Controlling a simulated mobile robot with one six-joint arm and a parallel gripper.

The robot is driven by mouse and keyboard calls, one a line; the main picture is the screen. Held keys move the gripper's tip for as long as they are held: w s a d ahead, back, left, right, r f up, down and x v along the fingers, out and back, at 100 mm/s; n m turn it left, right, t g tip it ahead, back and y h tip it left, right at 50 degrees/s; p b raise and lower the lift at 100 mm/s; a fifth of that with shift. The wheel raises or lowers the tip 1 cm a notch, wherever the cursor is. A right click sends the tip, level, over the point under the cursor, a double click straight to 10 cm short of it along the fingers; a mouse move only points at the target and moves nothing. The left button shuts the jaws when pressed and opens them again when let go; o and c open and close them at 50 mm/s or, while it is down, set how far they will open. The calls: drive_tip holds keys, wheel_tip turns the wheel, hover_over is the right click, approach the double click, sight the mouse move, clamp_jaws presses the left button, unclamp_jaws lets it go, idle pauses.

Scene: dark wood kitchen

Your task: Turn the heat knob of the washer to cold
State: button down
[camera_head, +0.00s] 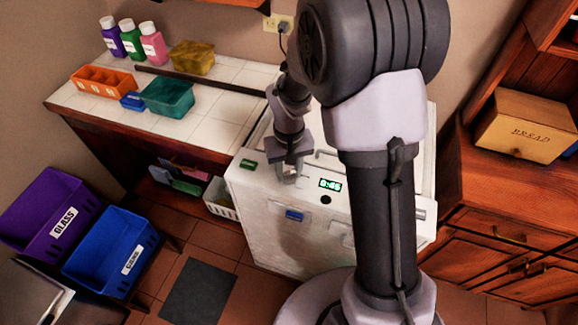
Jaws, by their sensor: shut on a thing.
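The white washer (262,214) stands in the middle, with a green lit display (330,185), a dark round button (325,200) below it and a green part (248,165) at the left of its panel. My gripper (288,178) points down at the front edge of the washer's top panel, left of the display. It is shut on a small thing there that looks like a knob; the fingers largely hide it. I cannot read the knob's setting. My arm hides part of the washer's right side.
A tiled counter (215,112) at the left holds bottles, an orange tray (103,81) and a teal tub (168,96). A purple bin (52,212) and a blue bin (110,252) stand at lower left. A wooden cabinet with a bread box (525,125) is at right.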

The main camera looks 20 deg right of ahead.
sight(289, 173)
drive_tip(key=n+p, duration=0.2)
drive_tip(key=n, duration=0.3)
drive_tip(key=shift+r+n, duration=0.1)
drive_tip(key=shift+n, duration=0.2)
drive_tip(key=n+p, duration=0.2)
drive_tip(key=n, duration=0.3)
drive_tip(key=shift+n, duration=0.3)
drive_tip(key=c, duration=1)
unclamp_jaws()
drive_tip(key=shift+o, duration=0.2)
wheel_tip(289, 173, up, 17)
drive_tip(key=p, duration=0.5)
drive_tip(key=shift+p, duration=0.3)
